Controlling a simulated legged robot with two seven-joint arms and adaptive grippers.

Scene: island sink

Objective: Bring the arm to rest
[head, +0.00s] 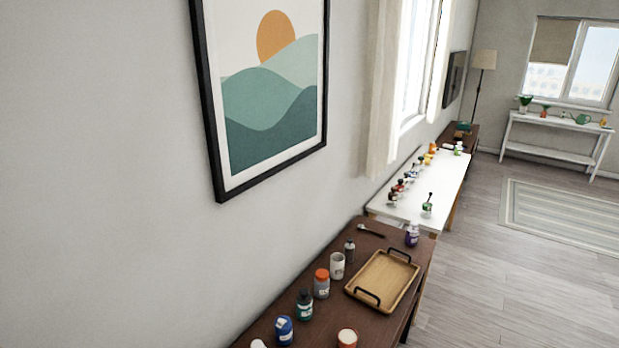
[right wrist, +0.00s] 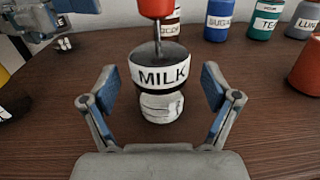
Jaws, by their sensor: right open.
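My right gripper (right wrist: 156,90) is open in the right wrist view, with its two blue-padded fingers spread apart. A dark container with a white band reading MILK (right wrist: 161,76) stands on the brown table (right wrist: 60,140), just beyond and between the fingers. I see no finger touching it. A red object on a thin metal stem (right wrist: 156,8) shows directly above the container; its top is cut off. Grey and blue gripper parts (right wrist: 45,18) at the top left look like my left gripper; its jaws are not clear. Neither arm shows in the head view.
Labelled jars, including a blue one (right wrist: 221,20) and a teal one (right wrist: 264,20), stand behind. An orange-red object (right wrist: 306,68) is at the right. In the head view, the dark table (head: 385,237) bears a wooden tray (head: 408,272). Floor (head: 500,290) to the right is clear.

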